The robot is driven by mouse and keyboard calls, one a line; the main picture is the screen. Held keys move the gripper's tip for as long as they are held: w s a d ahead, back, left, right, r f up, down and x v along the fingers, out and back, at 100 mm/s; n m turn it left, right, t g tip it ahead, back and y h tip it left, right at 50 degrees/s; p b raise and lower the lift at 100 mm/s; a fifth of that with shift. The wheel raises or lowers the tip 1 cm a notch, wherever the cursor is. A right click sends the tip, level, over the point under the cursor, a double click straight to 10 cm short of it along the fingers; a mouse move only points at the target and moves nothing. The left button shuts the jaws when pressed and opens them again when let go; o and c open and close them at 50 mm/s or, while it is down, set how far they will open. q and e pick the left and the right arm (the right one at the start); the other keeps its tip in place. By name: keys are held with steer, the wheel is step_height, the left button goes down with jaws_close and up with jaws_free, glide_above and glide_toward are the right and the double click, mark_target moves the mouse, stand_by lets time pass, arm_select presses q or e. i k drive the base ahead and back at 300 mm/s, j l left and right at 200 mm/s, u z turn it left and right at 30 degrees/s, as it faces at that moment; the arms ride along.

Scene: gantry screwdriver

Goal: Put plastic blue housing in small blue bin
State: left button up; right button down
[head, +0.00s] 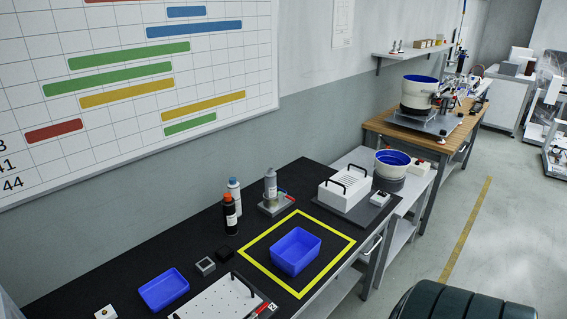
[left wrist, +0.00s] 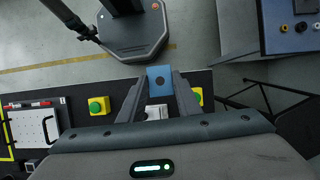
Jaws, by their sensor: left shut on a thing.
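The head view shows neither gripper nor the housing. It shows two open blue bins on the black bench. One deeper bin (head: 297,251) stands inside a yellow taped square. My right gripper is in neither view.
On the bench (head: 110,256) are bottles (head: 231,213), a small grey box (head: 205,266), a white plate with handles (head: 222,300) and a white slotted box (head: 344,188). The wrist view shows green-button yellow boxes (left wrist: 98,106) and a grey-blue machine (left wrist: 289,28).

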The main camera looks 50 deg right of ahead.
mark_target(295, 258)
steer(key=z, duration=1.8)
steer(key=i+l, duration=0.15)
steer(key=i, duration=0.5)
steer(key=i+l, duration=0.1)
steer(key=i, duration=0.55)
